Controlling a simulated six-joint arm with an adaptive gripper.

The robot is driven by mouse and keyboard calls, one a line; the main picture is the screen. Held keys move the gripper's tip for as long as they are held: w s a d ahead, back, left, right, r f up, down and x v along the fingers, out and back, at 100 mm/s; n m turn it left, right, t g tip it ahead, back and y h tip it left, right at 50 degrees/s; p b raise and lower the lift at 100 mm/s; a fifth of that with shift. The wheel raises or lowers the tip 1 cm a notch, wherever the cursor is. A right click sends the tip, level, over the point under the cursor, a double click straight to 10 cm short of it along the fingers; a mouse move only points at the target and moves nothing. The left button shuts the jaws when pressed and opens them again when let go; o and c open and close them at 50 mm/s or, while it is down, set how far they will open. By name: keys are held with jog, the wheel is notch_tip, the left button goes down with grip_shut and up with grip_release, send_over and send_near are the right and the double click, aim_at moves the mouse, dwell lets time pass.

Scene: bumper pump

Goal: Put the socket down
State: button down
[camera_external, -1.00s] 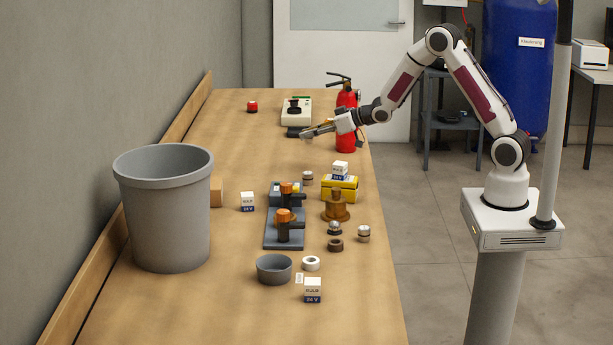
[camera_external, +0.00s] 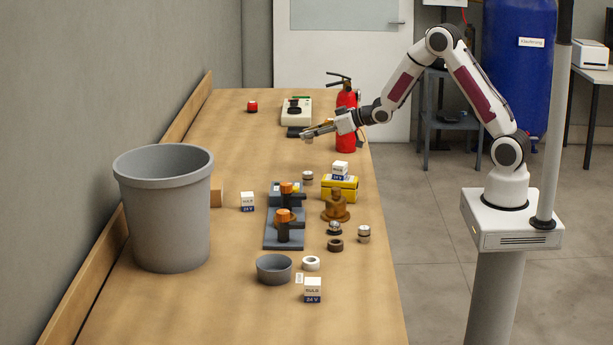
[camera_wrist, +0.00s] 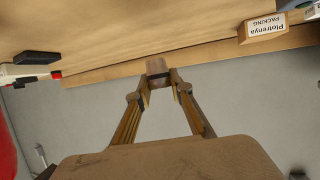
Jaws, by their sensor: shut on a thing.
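My gripper (camera_external: 318,131) is over the far part of the bench, in front of the red fire extinguisher. In the wrist view its two fingers (camera_wrist: 158,88) are shut on a small brownish cylindrical piece, the socket (camera_wrist: 157,66), which sticks out past the fingertips. In the external view the socket is too small to make out clearly at the finger ends. I cannot tell the exact gap between it and the bench top.
The bench (camera_external: 215,140) is clear left of my gripper. Beyond is a pale device (camera_external: 297,112) with a dark pad. Nearer are a yellow box (camera_external: 339,194), a brown fitting (camera_external: 336,208), orange-topped valves (camera_external: 284,217) and a grey bin (camera_external: 165,215).

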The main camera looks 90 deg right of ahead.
jog(key=shift+s+f, duration=0.35)
jog(key=shift+s, duration=0.25)
jog(key=s+a+r+n+y, duration=0.1)
jog(key=a+r, duration=0.1)
jog(key=a, duration=1.3)
jog(key=s+a+r+n+y, duration=0.1)
jog(key=a+r+y, duration=0.1)
jog(key=a, duration=1.4)
jog(key=shift+r+n+y, duration=0.2)
jog(key=shift+n+y, duration=0.1)
jog(key=shift+d, duration=0.1)
jog(key=shift+w+r+n+y, duration=1.35)
jog(key=shift+w+r, duration=1.15)
jog(key=shift+w, duration=2.15)
jog(key=shift+w+r+n+y, duration=1.35)
jog(key=shift+w+r, duration=1.15)
jog(key=shift+w, duration=2.15)
jog(key=d+f+n+g+y, duration=0.4)
jog(key=d+f+n+y, duration=0.1)
jog(key=d+f, duration=0.6)
jog(key=shift+w+f+g, duration=0.4)
jog(key=shift+f, duration=0.15)
jog(key=shift+f, duration=3.15)
